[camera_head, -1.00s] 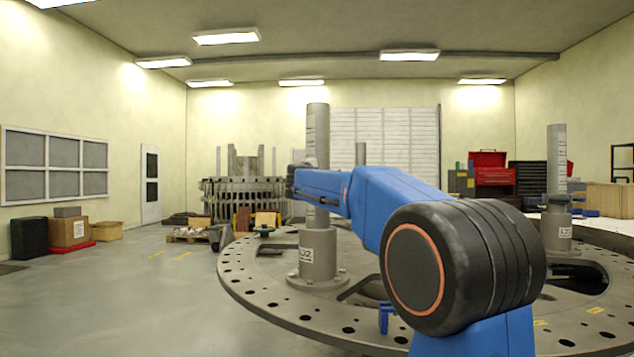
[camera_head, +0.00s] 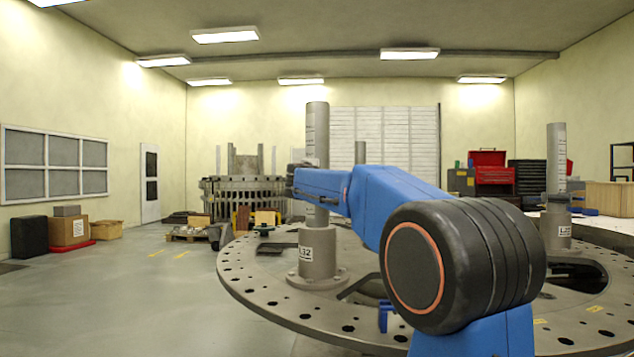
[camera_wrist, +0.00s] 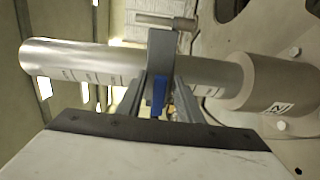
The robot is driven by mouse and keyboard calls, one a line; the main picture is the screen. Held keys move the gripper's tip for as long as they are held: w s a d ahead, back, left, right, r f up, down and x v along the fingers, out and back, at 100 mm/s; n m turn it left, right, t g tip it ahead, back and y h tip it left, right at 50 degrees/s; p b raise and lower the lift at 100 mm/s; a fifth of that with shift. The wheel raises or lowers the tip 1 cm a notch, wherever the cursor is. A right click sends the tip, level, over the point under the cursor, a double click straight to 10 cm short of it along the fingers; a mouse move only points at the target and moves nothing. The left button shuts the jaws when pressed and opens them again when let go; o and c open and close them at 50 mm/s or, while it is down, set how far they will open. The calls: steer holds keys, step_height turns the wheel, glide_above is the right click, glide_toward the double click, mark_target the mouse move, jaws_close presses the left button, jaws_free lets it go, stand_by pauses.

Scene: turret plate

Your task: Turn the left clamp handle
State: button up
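The left column (camera_head: 317,135) is a grey upright post with scale marks and a labelled flanged base (camera_head: 318,255) on the round plate. In the wrist view the column (camera_wrist: 90,65) lies sideways, its base (camera_wrist: 265,88) to the right. A grey clamp bar (camera_wrist: 161,55) crosses in front of it, with a rod-like handle (camera_wrist: 165,20) above. My gripper (camera_wrist: 159,100) is close against this bar, with a blue part between its fingers. Whether the fingers grip anything is unclear. In the head view my gripper (camera_head: 297,180) is beside the column, partly hidden.
The round plate (camera_head: 262,297) has many holes and larger openings. A second column (camera_head: 556,175) stands on it at right. A red tool chest (camera_head: 490,165) and boxes are behind. Open floor (camera_head: 130,300) lies at left.

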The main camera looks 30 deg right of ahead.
steer(key=v, duration=1.7)
steer(key=shift+s+a+f, duration=0.15)
steer(key=shift+s, duration=0.05)
steer(key=s+a+f+m+g+y, duration=0.2)
steer(key=s+f+m+g+y, duration=0.15)
steer(key=s+f, duration=1.15)
steer(key=s+a+f+m+g+y, duration=0.35)
steer(key=s+f, duration=0.85)
steer(key=f, duration=0.8)
steer(key=s+a+f+m+g+y, duration=0.1)
steer(key=s+a+f+y, duration=0.1)
steer(key=s+f, duration=0.3)
steer(key=s+a+f+m+g+y, duration=0.1)
steer(key=s+a+f+m+y, duration=0.1)
steer(key=s+a+f, duration=0.3)
step_height(320, 180, down, 2)
steer(key=shift+s+f, duration=0.2)
steer(key=shift+s, duration=0.35)
steer(key=shift+a, duration=0.1)
